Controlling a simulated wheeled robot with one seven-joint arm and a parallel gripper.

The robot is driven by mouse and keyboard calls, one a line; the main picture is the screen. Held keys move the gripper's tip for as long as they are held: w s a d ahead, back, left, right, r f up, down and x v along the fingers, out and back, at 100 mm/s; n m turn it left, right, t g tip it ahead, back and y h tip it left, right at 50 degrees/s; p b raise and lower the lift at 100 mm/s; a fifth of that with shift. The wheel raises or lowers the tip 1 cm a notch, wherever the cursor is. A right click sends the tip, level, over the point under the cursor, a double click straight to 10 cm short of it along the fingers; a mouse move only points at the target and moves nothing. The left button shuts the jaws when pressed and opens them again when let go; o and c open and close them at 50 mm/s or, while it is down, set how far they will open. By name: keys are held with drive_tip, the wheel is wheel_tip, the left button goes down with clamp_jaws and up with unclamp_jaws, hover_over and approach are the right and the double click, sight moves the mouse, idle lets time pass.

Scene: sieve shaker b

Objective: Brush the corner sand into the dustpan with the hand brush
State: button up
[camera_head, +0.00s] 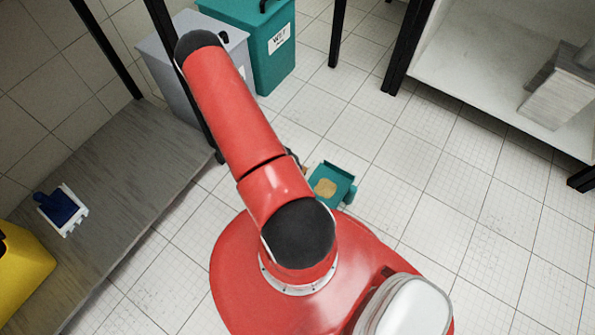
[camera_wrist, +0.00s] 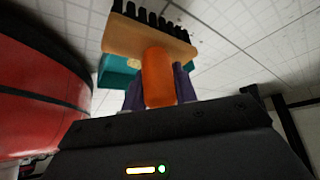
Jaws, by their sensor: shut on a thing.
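In the wrist view my gripper (camera_wrist: 158,88) is shut on the hand brush, with a finger on each side of its orange handle (camera_wrist: 158,78). The brush has a light wooden head (camera_wrist: 140,42) and black bristles pointing away from my gripper. The teal dustpan (camera_head: 345,178) lies on the floor beside my red base in the head view, with a patch of tan sand (camera_head: 325,187) in it. The dustpan shows partly behind the brush in the wrist view (camera_wrist: 113,74). In the head view my arm hides my gripper and most or all of the brush.
A grey bin (camera_head: 157,62) and a teal bin (camera_head: 272,70) stand at the back. A grey bench (camera_head: 130,160) at left bears a blue item (camera_head: 60,208) and a yellow container (camera_head: 22,265). A white shelf (camera_head: 450,75) stands at upper right. The tiled floor at right is clear.

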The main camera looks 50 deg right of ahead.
drive_tip(key=shift+r, duration=0.15)
wheel_tip(320, 180, up, 5)
drive_tip(key=p, duration=0.3)
drive_tip(key=shift+p, duration=0.4)
drive_tip(key=shift+w, duration=0.1)
